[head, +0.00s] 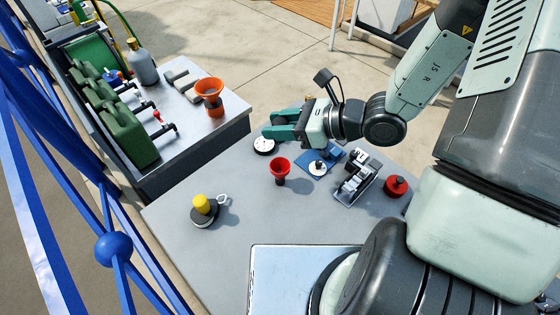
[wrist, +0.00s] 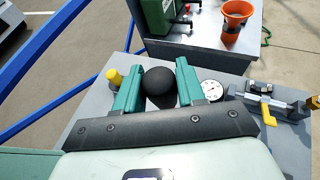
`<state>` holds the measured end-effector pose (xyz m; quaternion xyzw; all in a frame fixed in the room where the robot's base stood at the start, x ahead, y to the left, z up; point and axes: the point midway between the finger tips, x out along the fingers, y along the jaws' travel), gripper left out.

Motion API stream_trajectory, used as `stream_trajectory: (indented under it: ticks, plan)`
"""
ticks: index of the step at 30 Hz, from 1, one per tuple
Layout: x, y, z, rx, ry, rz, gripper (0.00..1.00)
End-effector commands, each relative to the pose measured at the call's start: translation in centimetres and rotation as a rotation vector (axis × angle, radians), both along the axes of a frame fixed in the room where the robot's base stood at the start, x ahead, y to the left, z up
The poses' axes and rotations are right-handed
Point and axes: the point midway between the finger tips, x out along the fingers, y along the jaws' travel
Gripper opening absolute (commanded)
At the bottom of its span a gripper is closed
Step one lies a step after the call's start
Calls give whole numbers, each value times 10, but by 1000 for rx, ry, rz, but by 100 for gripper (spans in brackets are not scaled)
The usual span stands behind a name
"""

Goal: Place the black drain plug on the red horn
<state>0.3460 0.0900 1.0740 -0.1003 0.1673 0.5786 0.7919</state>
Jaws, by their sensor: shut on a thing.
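My gripper (head: 272,125) is in the air above the far part of the grey table, its teal fingers pointing left. In the wrist view, my gripper (wrist: 160,75) is shut on a rounded black thing, which I take to be the black drain plug (wrist: 160,88). The plug cannot be made out in the head view, where the fingers hide it. The red horn (head: 279,167) stands upright on the table, its wide red mouth up and its dark base down. It is nearer the head camera than my gripper and apart from it. I cannot see the horn in the wrist view.
A white dial gauge (head: 265,145), a blue plate with a white disc (head: 318,167), a metal clamp-like device (head: 356,180), a red knob (head: 397,186) and a yellow-topped piece (head: 202,205) surround the horn. An orange funnel (head: 210,88) stands on the side bench. The table's front left is clear.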

Motion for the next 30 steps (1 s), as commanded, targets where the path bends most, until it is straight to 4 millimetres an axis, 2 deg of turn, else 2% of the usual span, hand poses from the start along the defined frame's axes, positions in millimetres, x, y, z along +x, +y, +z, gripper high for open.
stream_trajectory:
  ticks: [7,14,21,30]
  plan:
    - [-3,1,-40,1,7,1,10]
    - [-2,1,-62,0,5,0,10]
    - [-3,1,-94,0,4,2,10]
    - [-2,1,-97,-1,2,1,10]
